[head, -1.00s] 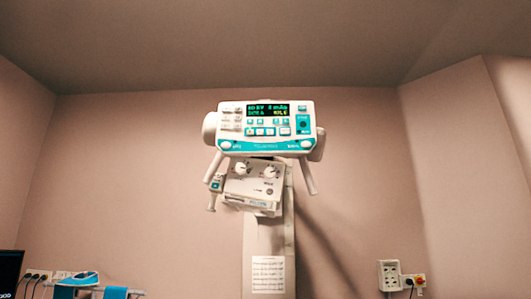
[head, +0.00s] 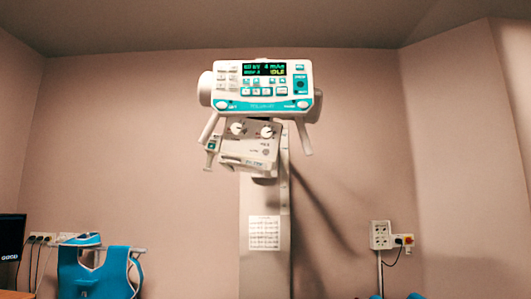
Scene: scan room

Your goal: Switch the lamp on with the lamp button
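A white control unit with a teal-trimmed panel (head: 263,90) hangs at the top of a pale column in the head view. Its dark screen shows green and yellow text, and several small buttons sit below and beside the screen. Below it is a white box with two round knobs (head: 252,142). I cannot tell which button is the lamp button, as the labels are too small to read. No lit lamp beam can be made out. Neither of my grippers is in view.
The pale column (head: 264,220) carries a printed sheet (head: 264,233). A blue apron-like item (head: 97,272) hangs on a rail at lower left, next to a dark monitor (head: 10,237). A wall socket (head: 381,235) is at lower right. Pink walls stand behind.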

